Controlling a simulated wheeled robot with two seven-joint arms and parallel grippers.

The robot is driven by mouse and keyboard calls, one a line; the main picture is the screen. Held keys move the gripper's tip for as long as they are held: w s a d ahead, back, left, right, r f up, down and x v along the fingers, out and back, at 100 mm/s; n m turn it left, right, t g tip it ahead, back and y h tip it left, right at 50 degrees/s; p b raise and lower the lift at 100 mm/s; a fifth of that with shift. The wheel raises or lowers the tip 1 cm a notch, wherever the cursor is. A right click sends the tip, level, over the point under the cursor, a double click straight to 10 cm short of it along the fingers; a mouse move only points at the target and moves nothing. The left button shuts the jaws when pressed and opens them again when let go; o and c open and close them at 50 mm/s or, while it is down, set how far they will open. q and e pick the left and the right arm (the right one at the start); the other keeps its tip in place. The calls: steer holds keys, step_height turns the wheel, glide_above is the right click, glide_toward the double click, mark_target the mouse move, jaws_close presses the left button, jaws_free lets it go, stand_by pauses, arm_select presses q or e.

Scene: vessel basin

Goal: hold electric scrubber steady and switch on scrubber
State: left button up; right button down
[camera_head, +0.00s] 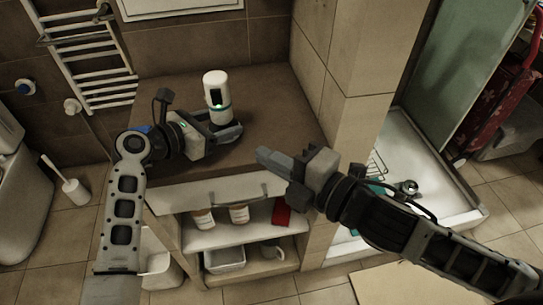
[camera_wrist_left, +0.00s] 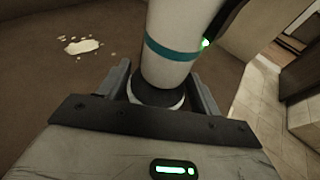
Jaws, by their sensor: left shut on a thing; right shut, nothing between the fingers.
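The electric scrubber (camera_head: 216,92) is a white upright cylinder with a dark panel, a teal band and a green light, standing on the brown countertop (camera_head: 270,104). My left gripper (camera_head: 224,130) is shut around its lower part. In the left wrist view the scrubber (camera_wrist_left: 180,50) rises between the two fingers, with its dark base low between them and a green light (camera_wrist_left: 206,43) at its right side. My right gripper (camera_head: 262,155) is shut and empty, in front of the counter's right part, apart from the scrubber.
Shelves under the counter hold bottles (camera_head: 239,213), a red item (camera_head: 281,212) and a white basket (camera_head: 224,260). A tiled pillar (camera_head: 352,120) stands right of the counter. A pale patch (camera_wrist_left: 83,46) lies on the brown surface in the wrist view.

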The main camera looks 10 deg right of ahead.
arm_select(q)
steer(key=shift+f, duration=0.2)
steer(key=o, duration=0.8)
steer(key=shift+o, duration=0.2)
steer(key=shift+r, duration=0.1)
